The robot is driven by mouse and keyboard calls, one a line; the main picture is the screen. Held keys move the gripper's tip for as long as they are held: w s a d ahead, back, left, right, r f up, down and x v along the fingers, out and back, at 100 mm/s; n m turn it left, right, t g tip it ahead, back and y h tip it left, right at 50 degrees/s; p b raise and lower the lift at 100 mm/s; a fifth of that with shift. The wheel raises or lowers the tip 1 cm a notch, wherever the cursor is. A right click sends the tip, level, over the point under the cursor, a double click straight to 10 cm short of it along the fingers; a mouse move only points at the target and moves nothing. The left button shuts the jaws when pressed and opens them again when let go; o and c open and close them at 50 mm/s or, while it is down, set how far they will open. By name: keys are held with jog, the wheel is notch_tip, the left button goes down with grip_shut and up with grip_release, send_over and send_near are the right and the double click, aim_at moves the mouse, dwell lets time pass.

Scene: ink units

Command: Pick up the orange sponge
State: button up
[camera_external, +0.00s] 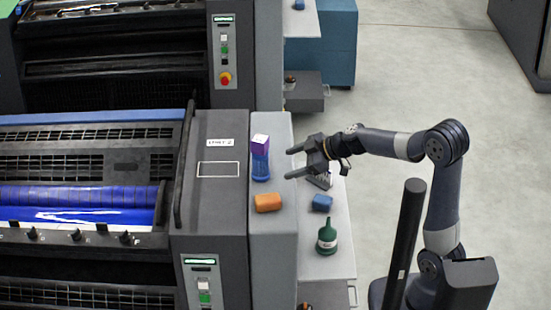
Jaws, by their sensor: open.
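The orange sponge (268,202) lies on the grey side ledge of the printing machine, near the ledge's left edge. My gripper (290,164) is open and empty, with its two fingers pointing left. In the picture it is above and to the right of the sponge, apart from it. I cannot tell the gripper's exact height over the ledge.
A small item (320,180) lies below my gripper, partly hidden. The machine's grey panel (212,220) borders the ledge.

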aim_at(275, 198)
jog(key=f+g+b, duration=0.1)
jog(key=f, duration=0.2)
jog(key=f+g+b, duration=0.2)
jog(key=f, duration=0.1)
jog(key=d+f+n+g+y+b, duration=0.1)
jog(key=f, duration=0.2)
jog(key=shift+w+f+b, duration=0.25)
jog(key=shift+w+b, duration=0.05)
jog(key=shift+d+f+g+y, duration=0.1)
jog(key=shift+f+g+y, duration=0.2)
jog(key=shift+g, duration=0.1)
jog(key=shift+n, duration=0.3)
jog(key=p+x, duration=0.1)
jog(key=x, duration=0.4)
jog(key=shift+s+a+r, duration=0.1)
jog(key=shift+s+a, duration=0.05)
jog(key=shift+a, duration=0.1)
jog(key=shift+s+a+p, duration=0.1)
jog(key=shift+a+p, duration=0.5)
jog(key=shift+p, duration=0.15)
jog(key=p+x, duration=0.1)
jog(key=x, duration=0.3)
jog(key=shift+p, duration=0.35)
jog(key=c, duration=1)
